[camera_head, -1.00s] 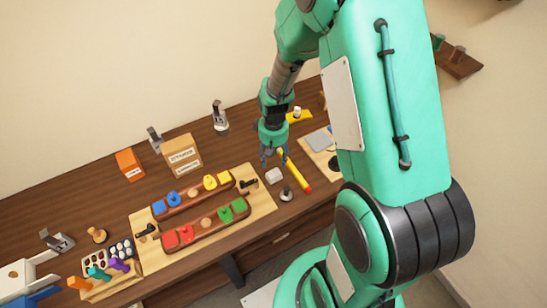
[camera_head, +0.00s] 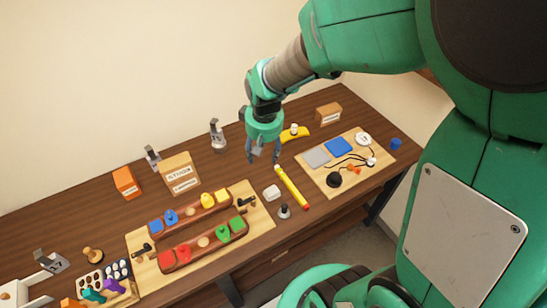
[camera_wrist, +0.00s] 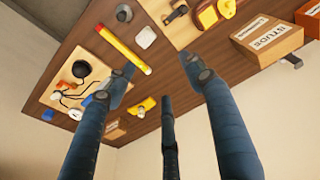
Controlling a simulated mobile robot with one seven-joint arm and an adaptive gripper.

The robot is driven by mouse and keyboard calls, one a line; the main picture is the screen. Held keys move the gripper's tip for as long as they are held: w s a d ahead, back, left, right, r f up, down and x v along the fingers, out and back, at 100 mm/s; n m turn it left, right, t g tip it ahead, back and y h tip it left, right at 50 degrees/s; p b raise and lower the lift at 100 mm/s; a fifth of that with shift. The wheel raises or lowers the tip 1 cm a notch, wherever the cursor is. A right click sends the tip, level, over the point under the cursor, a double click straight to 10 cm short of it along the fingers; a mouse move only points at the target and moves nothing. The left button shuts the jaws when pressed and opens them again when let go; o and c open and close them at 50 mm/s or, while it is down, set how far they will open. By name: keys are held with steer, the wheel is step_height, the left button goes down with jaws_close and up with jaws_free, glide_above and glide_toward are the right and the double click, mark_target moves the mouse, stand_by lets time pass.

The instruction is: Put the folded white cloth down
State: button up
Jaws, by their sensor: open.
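The folded white cloth (camera_head: 271,192) looks like a small white pad lying flat on the dark wooden table, between the board of coloured pieces and a yellow and red stick. It also shows in the wrist view (camera_wrist: 146,37), near the top. My gripper (camera_head: 263,158) is open, its fingers pointing down, over the table just behind the cloth and apart from it. In the wrist view my gripper's fingers (camera_wrist: 167,85) are spread, with nothing between them.
The yellow and red stick (camera_head: 291,187) lies right of the cloth, and a small dark-based knob (camera_head: 284,211) stands in front. The board with coloured blocks (camera_head: 262,219) is left. A tan board with cables (camera_head: 318,178) is right. A yellow piece (camera_head: 301,134) lies behind.

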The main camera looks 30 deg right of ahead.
steer(key=s+a+r+t, duration=0.1)
steer(key=s+a+r, duration=0.2)
steer(key=s+r, duration=0.6)
steer(key=s+a+r+t, duration=0.2)
steer(key=s+a+r, duration=0.1)
steer(key=s+r, duration=0.6)
steer(key=shift+s+a+r+t, duration=0.3)
steer(key=shift+a+r, duration=0.1)
steer(key=shift+r, duration=0.45)
step_height(320, 180, down, 9)
steer(key=b, duration=0.9)
